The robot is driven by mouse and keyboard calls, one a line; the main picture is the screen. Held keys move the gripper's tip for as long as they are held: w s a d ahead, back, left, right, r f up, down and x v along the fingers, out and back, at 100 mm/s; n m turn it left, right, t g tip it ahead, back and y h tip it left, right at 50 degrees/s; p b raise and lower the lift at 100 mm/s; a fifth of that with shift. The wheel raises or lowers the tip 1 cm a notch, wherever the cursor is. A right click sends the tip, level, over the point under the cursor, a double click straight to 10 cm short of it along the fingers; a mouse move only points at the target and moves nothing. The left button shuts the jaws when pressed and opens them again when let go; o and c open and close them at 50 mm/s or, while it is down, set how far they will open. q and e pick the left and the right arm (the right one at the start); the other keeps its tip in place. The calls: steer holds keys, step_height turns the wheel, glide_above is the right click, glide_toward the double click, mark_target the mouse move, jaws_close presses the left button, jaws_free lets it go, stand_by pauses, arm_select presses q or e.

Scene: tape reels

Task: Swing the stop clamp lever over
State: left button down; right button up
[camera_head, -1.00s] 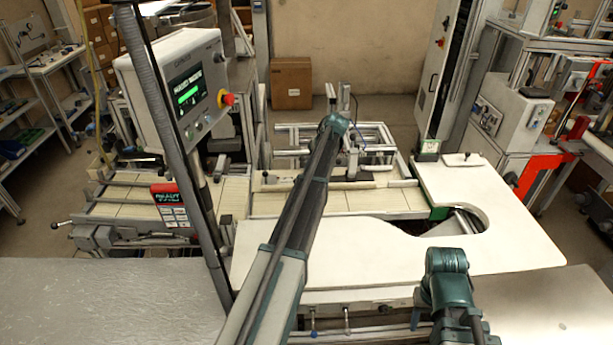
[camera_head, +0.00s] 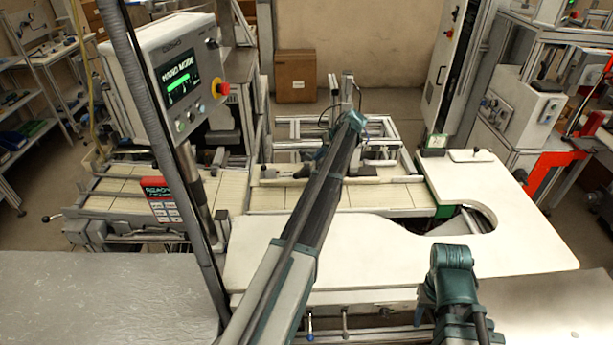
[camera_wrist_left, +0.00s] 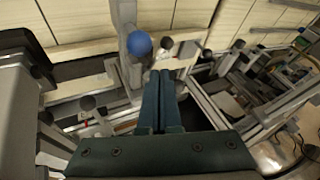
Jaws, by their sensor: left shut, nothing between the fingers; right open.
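A blue ball knob (camera_wrist_left: 139,44), apparently the clamp lever's, shows in the left wrist view beside a grey upright bar (camera_wrist_left: 125,14). My left gripper (camera_wrist_left: 159,76) is shut and empty, its fingertips just below and right of the knob in that picture. A small gap seems to lie between them, though depth is hard to judge. In the head view my left wrist (camera_head: 350,124) is over the conveyor frame, hiding its fingers and the knob. My right arm shows at the lower right in the head view, but its fingers are not visible.
A white worktop (camera_head: 370,255) with a curved cutout lies in front of the tiled conveyor (camera_head: 385,198). Metal frame bars and several dark knobs surround my left fingers.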

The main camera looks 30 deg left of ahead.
mark_target(300, 171)
arm_select(q)
steer(key=shift+s+f+b, duration=0.1)
steer(key=shift+f+b, duration=0.55)
steer(key=shift+f, duration=0.25)
steer(key=shift+f, duration=0.1)
steer(key=b+x, duration=0.8)
steer(key=x, duration=0.1)
steer(key=shift+a+f, duration=0.2)
steer(key=shift+f, duration=0.1)
steer(key=shift+a, duration=0.1)
steer(key=shift+a, duration=0.15)
